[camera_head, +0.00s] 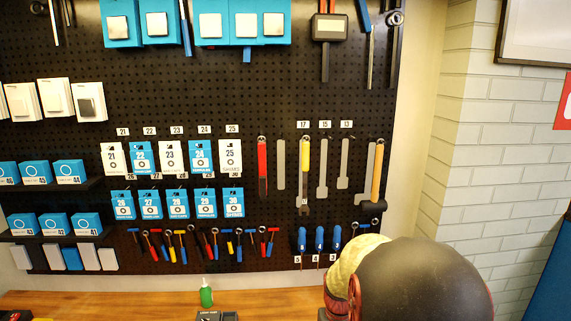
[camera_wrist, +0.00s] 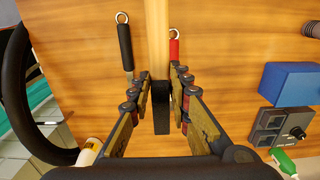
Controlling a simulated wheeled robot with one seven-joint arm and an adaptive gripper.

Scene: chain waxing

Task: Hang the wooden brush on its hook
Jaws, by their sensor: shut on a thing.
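In the wrist view, my gripper (camera_wrist: 160,82) is shut on the wooden brush (camera_wrist: 157,35). Its pale wooden part runs up between the fingertips to the top edge of the picture, and a dark block shows below, between the fingers. The rest of the brush is out of view. The wooden table lies below it. In the head view, the black pegboard (camera_head: 285,110) fills the back wall with many hooks and hung tools. I cannot tell which hook is the brush's. My gripper and the brush cannot be made out in the head view, where my dark arm covers the lower right.
On the table, a black-handled tool (camera_wrist: 125,45) and a red-handled tool (camera_wrist: 174,48) lie beside the brush. A blue box (camera_wrist: 290,82), a grey device (camera_wrist: 280,125) and a green bottle (camera_wrist: 284,162) stand right. A black ring (camera_wrist: 20,95) curves at left. A wooden-handled hammer (camera_head: 377,172) hangs on the pegboard.

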